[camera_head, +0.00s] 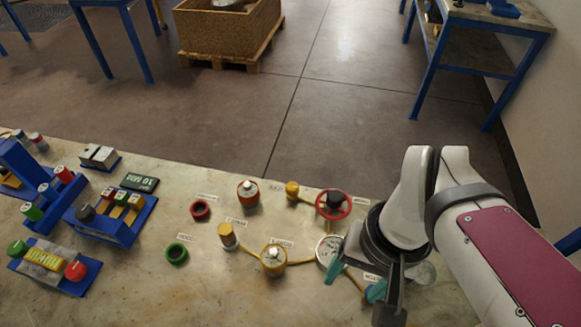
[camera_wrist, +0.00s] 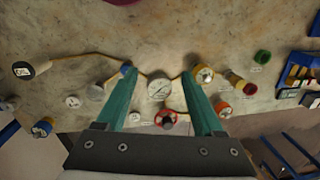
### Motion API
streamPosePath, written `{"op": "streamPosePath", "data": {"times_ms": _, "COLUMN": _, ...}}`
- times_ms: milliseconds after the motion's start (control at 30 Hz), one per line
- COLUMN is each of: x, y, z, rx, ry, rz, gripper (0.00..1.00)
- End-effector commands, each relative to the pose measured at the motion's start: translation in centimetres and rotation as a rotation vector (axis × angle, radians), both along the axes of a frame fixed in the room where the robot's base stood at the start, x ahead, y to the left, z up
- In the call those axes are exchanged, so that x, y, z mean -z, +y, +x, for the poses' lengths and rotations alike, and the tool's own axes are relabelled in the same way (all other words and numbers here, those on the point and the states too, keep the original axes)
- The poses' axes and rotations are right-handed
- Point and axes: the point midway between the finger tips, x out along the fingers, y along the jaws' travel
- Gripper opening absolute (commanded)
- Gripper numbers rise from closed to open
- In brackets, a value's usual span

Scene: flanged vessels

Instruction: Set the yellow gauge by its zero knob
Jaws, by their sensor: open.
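A round white-faced gauge (camera_head: 327,249) sits on the bench, partly covered by my gripper in the head view. In the wrist view its dial (camera_wrist: 159,88) shows between my two fingers, with yellow pipes running to either side. My gripper (camera_wrist: 158,74) is open with teal fingers and nothing between them. In the head view my gripper (camera_head: 352,284) hangs over the bench beside the gauge; its height is hard to judge. A small blue part (camera_wrist: 126,69) shows by the left fingertip in the wrist view. I cannot tell which part is the zero knob.
A red handwheel (camera_head: 333,204) stands behind the gauge. A yellow flanged vessel (camera_head: 273,260) and a smaller yellow fitting (camera_head: 228,236) stand to the left. Red (camera_head: 201,210) and green (camera_head: 177,253) rings lie further left, near blue fixtures (camera_head: 110,222). Bare bench lies between them.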

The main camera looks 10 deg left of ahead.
Motion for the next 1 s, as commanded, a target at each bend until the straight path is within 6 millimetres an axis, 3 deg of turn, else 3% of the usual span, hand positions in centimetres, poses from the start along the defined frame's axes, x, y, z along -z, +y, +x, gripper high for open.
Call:
{"op": "streamPosePath", "data": {"times_ms": 33, "x": -0.4, "y": 2.5, "z": 2.6, "rx": -0.195, "ry": -0.008, "rz": -0.019, "gripper": 0.59}}
{"op": "streamPosePath", "data": {"times_ms": 100, "x": -0.5, "y": 6.7, "z": 5.8, "rx": -0.472, "ry": -0.034, "rz": -0.046, "gripper": 0.56}}
{"op": "streamPosePath", "data": {"times_ms": 200, "x": 0.0, "y": 12.2, "z": 8.2, "rx": -0.764, "ry": -0.064, "rz": -0.071, "gripper": 0.56}}
{"op": "streamPosePath", "data": {"times_ms": 300, "x": 0.7, "y": 15.0, "z": 9.0, "rx": -0.897, "ry": -0.080, "rz": -0.084, "gripper": 0.56}}
{"op": "streamPosePath", "data": {"times_ms": 467, "x": 3.5, "y": 15.1, "z": 9.0, "rx": -0.912, "ry": -0.078, "rz": -0.085, "gripper": 0.56}}
{"op": "streamPosePath", "data": {"times_ms": 800, "x": 13.2, "y": 15.1, "z": 8.9, "rx": -0.907, "ry": -0.078, "rz": -0.084, "gripper": 0.56}}
{"op": "streamPosePath", "data": {"times_ms": 1000, "x": 15.7, "y": 15.1, "z": 9.0, "rx": -0.905, "ry": -0.083, "rz": -0.083, "gripper": 0.56}}
